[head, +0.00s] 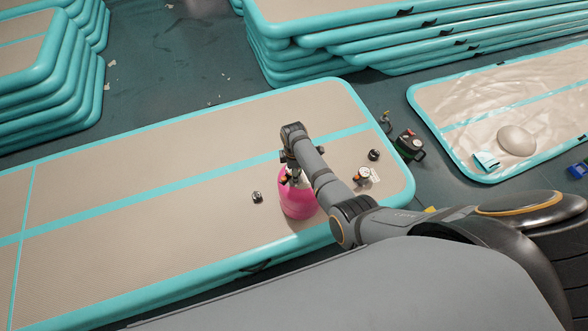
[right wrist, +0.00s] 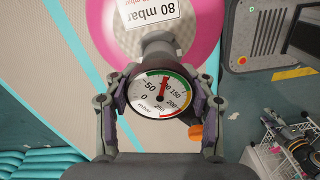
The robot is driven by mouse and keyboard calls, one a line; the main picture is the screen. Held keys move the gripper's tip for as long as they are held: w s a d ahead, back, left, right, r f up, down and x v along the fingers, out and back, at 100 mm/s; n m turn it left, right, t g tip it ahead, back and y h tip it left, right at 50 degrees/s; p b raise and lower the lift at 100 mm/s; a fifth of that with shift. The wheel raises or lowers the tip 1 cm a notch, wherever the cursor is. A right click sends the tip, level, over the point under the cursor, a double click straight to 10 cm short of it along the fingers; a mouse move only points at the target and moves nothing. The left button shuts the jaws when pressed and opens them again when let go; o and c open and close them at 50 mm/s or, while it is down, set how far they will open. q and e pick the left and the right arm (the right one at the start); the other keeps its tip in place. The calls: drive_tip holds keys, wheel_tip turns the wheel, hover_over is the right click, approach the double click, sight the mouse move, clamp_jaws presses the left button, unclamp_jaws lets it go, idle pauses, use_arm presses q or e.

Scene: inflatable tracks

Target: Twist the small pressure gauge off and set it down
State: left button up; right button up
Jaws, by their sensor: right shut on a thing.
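The small pressure gauge (right wrist: 160,95) has a round white dial with coloured scale bands and a red needle, in the right wrist view. My right gripper (right wrist: 163,88) is shut on it, one finger on each side of the dial. Behind it a grey neck (right wrist: 160,42) rises from a pink round body (right wrist: 103,30) labelled 80 mbar. Whether the gauge is still joined to the neck cannot be told. In the head view my right gripper (head: 291,174) is over the pink body (head: 298,203), which stands on the mat, and hides the gauge. My left gripper is out of view.
The beige, teal-edged mat (head: 130,185) is mostly bare to the left. Small black items (head: 257,197) (head: 374,154) and an orange-and-black device (head: 362,176) lie near the pink body. Stacked mats (head: 300,45) stand behind.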

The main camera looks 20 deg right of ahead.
drive_tip(key=shift+n, duration=1.2)
drive_tip(key=shift+r+n+p, duration=0.15)
drive_tip(key=shift+n+p, duration=0.6)
drive_tip(key=shift+n, duration=0.95)
drive_tip(key=shift+f+n+p, duration=0.2)
drive_tip(key=shift+n+p, duration=0.1)
drive_tip(key=shift+n, duration=0.6)
drive_tip(key=shift+r+n+p, duration=0.2)
drive_tip(key=shift+n+p, duration=0.25)
drive_tip(key=shift+n, duration=0.55)
drive_tip(key=shift+f+n, duration=0.2)
drive_tip(key=shift+n, duration=0.9)
